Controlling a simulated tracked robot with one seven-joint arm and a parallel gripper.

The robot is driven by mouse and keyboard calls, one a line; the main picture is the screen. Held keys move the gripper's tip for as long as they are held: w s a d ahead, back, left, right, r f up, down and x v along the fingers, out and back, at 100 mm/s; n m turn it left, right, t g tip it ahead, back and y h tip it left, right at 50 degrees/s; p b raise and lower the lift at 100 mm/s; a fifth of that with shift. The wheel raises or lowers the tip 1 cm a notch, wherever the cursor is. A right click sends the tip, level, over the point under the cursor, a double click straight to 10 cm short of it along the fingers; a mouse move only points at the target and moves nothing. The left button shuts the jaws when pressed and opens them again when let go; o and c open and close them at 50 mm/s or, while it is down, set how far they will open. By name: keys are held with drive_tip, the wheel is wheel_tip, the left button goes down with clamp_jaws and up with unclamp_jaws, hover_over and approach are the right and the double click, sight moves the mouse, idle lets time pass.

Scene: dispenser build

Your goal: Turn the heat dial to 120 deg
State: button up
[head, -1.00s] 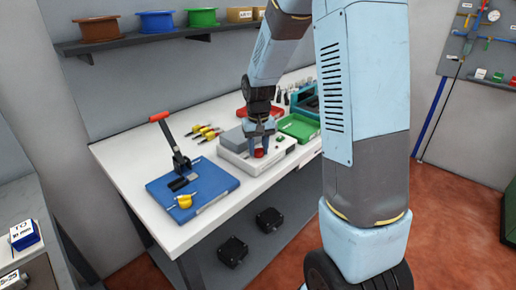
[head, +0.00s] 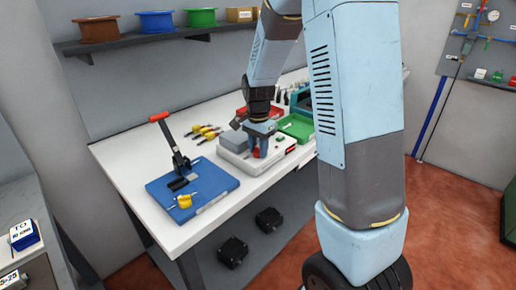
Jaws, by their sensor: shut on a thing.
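The heat dial (head: 256,153) is a small red knob on top of a white and grey device (head: 232,155) on the workbench. My gripper (head: 260,150) points down over it and is shut on the dial. The fingers hide most of the dial. Its pointer and any degree marks are too small or hidden to read.
Left of the device is a blue base (head: 215,187) with a red-handled lever press (head: 170,140) and a yellow part (head: 184,201). Yellow-handled tools (head: 206,132) lie behind. A green tray (head: 297,127) stands close on the right. The white bench (head: 125,160) is clear at its left end.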

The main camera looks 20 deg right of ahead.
drive_tip(key=m, duration=0.5)
drive_tip(key=shift+a+m, duration=0.1)
drive_tip(key=shift+m, duration=0.2)
drive_tip(key=m, duration=0.5)
drive_tip(key=shift+r, duration=0.1)
drive_tip(key=shift+w+m, duration=0.1)
drive_tip(key=shift+m, duration=0.2)
drive_tip(key=o, duration=1)
wheel_tip(320, 180, up, 14)
drive_tip(key=shift+f, duration=0.2)
